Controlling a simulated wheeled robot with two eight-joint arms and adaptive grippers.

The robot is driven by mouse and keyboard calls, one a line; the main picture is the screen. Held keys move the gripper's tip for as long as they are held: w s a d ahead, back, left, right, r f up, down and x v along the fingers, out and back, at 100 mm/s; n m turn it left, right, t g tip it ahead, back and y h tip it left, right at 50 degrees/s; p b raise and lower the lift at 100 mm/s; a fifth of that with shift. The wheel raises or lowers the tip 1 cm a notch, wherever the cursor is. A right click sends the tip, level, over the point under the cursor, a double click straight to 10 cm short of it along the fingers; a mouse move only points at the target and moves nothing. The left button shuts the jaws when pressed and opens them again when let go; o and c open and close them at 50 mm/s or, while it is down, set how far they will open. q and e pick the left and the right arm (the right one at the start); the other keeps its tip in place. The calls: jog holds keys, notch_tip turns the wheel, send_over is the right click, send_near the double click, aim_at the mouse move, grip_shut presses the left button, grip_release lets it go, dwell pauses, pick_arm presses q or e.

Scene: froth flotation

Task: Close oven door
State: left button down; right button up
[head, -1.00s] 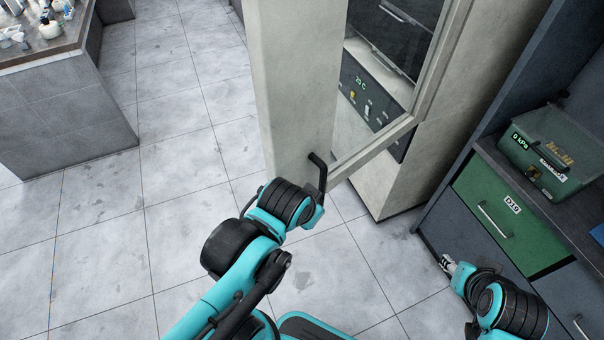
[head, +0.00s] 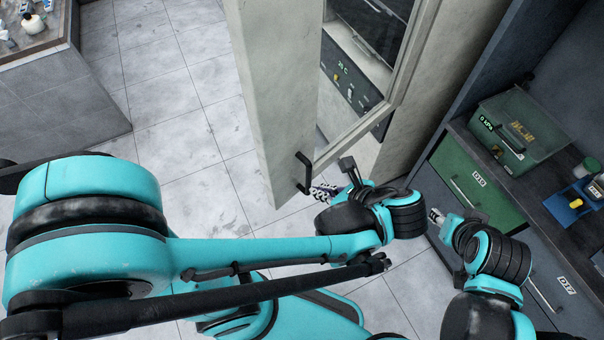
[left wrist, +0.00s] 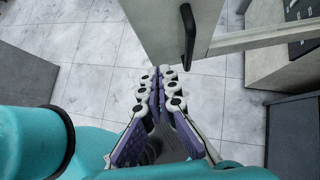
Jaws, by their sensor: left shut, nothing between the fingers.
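The oven door (head: 275,90) is a pale grey panel with a glass pane. It stands swung open, away from the oven body (head: 400,140). Its black bar handle (head: 303,172) is near the lower edge; the handle also shows in the left wrist view (left wrist: 188,38). My left gripper (head: 318,192) is shut and empty, close beside the handle's lower end. In the left wrist view, its fingers (left wrist: 166,72) lie together just below the door's bottom edge. Contact with the door or handle cannot be told. My right gripper (head: 436,215) is by the drawers, its fingers too small to read.
A drawer cabinet with a green drawer (head: 468,180) stands at the right, with a green box (head: 520,135) on its top. A counter (head: 65,90) stands far left. Tiled floor is free left of the door.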

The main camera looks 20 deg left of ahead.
aim_at(283, 175)
pick_arm(q)
jog(key=x, duration=0.4)
jog(key=a+r+b+x, duration=0.1)
jog(key=x, duration=0.6)
jog(key=shift+w+a+b, duration=0.3)
jog(key=shift+a+b, duration=0.1)
jog(key=shift+w+a, duration=0.25)
jog(key=shift+a, duration=0.3)
